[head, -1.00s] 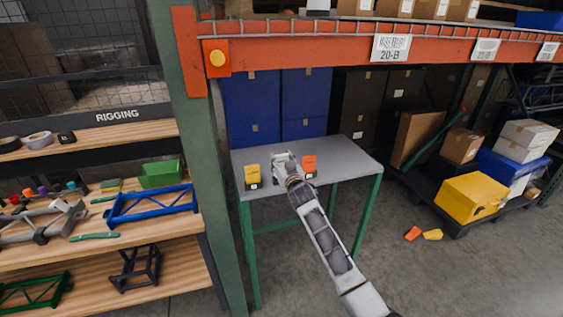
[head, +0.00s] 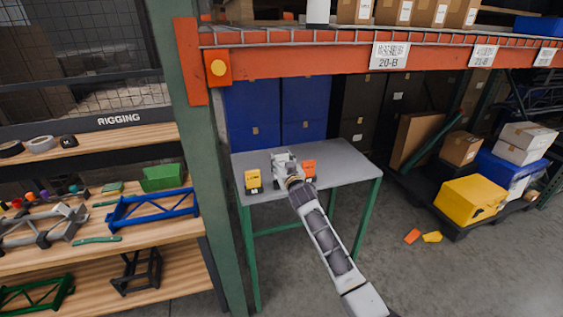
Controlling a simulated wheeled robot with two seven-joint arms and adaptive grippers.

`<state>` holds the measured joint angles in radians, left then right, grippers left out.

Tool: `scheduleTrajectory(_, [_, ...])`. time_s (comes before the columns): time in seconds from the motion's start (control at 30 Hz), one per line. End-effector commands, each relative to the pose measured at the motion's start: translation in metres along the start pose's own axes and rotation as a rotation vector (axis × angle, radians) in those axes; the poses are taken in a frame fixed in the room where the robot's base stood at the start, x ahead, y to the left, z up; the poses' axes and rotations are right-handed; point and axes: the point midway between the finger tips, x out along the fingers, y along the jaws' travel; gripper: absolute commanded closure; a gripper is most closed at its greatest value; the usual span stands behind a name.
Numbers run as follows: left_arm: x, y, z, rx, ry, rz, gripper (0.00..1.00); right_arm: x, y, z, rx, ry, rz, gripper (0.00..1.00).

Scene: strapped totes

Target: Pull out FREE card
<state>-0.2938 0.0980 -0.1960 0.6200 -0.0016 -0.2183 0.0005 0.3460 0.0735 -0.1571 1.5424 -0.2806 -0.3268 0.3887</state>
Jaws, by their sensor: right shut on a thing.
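A grey table (head: 345,158) with green legs stands under the orange rack beam. A yellow card in a dark holder (head: 253,180) stands upright at the table's left. An orange card (head: 309,168) stands to the right of my gripper. My right gripper (head: 284,163) is between the two cards, over the table, with its arm reaching in from the lower right. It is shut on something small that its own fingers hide. I cannot read the print on either card. My left gripper is not in view.
A green rack post (head: 201,170) stands close to the table's left side. Wooden shelves (head: 110,210) with frames and a green bin lie left of it. A yellow box (head: 470,199) is on a dark pallet at right. An orange piece (head: 412,236) and a yellow piece (head: 432,237) lie on the floor.

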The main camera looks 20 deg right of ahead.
Motion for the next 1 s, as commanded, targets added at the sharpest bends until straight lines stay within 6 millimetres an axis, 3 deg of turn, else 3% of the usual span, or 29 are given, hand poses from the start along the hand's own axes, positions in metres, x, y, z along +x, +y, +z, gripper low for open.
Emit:
scheduleTrajectory(0.47, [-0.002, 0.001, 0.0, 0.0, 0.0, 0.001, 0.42, -0.003, 0.0, 0.0, 0.0, -0.001, 0.0, 0.8])
scheduleTrajectory(1.0, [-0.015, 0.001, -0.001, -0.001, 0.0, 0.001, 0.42, -0.025, 0.0, 0.0, 0.0, -0.001, 0.0, 0.8])
